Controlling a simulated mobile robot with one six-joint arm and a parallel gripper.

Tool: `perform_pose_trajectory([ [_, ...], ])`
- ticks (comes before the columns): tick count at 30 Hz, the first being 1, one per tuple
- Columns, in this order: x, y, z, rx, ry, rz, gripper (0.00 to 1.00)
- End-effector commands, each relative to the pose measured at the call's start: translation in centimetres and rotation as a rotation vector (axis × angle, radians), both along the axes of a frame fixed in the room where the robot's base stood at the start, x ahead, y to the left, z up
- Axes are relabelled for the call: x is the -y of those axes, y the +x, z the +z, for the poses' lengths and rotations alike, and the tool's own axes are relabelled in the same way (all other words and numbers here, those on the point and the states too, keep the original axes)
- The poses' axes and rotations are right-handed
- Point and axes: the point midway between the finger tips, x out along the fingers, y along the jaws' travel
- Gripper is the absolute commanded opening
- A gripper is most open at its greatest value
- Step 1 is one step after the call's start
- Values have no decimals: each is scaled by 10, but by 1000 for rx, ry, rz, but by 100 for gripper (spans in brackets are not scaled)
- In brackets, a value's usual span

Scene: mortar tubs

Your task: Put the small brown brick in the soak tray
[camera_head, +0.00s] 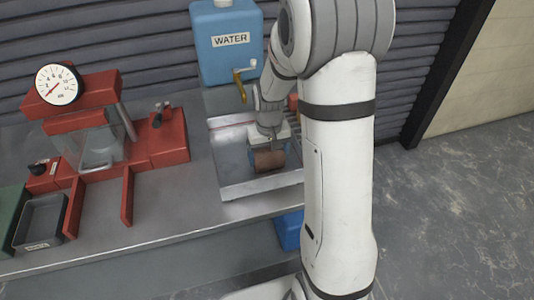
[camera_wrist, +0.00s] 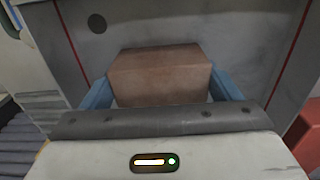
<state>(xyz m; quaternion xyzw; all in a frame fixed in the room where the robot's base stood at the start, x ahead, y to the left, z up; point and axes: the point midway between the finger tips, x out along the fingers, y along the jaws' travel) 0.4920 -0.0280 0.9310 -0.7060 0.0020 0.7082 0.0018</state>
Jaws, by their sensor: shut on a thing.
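The small brown brick (camera_head: 269,161) is between the blue fingers of my gripper (camera_head: 268,152). In the wrist view the brick (camera_wrist: 160,75) fills the space between the two fingertips (camera_wrist: 160,88), one on each side. My gripper is shut on it and points down. The brick is over or inside the shallow metal tray (camera_head: 262,189) below the water tap, which looks like the soak tray. In the wrist view, the tray's grey floor (camera_wrist: 245,30) shows behind the brick, with red lines and a dark round spot. I cannot tell whether the brick touches the floor.
A blue water tank (camera_head: 230,58) with a brass tap (camera_head: 239,85) stands behind the tray. A red press with a gauge (camera_head: 57,84) is on the bench to the left. A small dark tray (camera_head: 40,222) sits at far left. A reddish block (camera_wrist: 306,138) is at right in the wrist view.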

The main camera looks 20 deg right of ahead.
Motion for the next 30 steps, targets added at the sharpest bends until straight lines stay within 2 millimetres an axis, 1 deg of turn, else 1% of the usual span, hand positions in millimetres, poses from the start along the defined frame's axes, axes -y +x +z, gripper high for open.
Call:
perform_pose_trajectory([
  [6,0,1,0,3,0,1,48],
  [10,0,1,-4,3,0,1,48],
  [11,0,0,-3,2,0,1,85],
  [16,-1,0,-3,2,0,1,99],
  [22,-1,0,-2,2,0,2,100],
  [25,-1,1,1,2,0,2,100],
  [28,-1,2,10,6,0,2,100],
  [30,-1,2,22,8,-1,3,100],
])
